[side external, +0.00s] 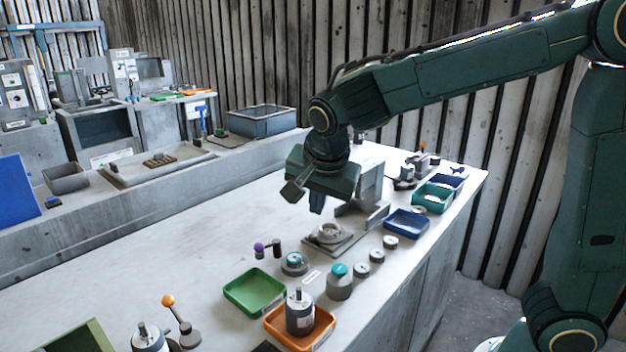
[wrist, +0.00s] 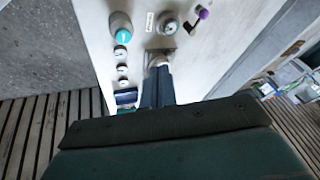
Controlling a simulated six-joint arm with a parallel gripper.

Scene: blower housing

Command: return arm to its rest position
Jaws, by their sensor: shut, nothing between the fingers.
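My gripper (side external: 317,203) hangs above the white bench, its fingers pointing down and together, with nothing between them. It is above and slightly left of a grey fixture plate (side external: 346,243) that holds a round pale housing part (side external: 329,234). In the wrist view the blue-grey fingers (wrist: 158,78) are close together and partly cover the fixture. My green arm reaches in from the right, bent down at the wrist.
Around the fixture stand a teal-topped cylinder (side external: 339,282), a purple-knobbed part (side external: 259,250) and several small round parts. A green tray (side external: 254,291), an orange tray (side external: 314,336) holding a motor (side external: 299,311) and a blue tray (side external: 405,224) lie along the bench.

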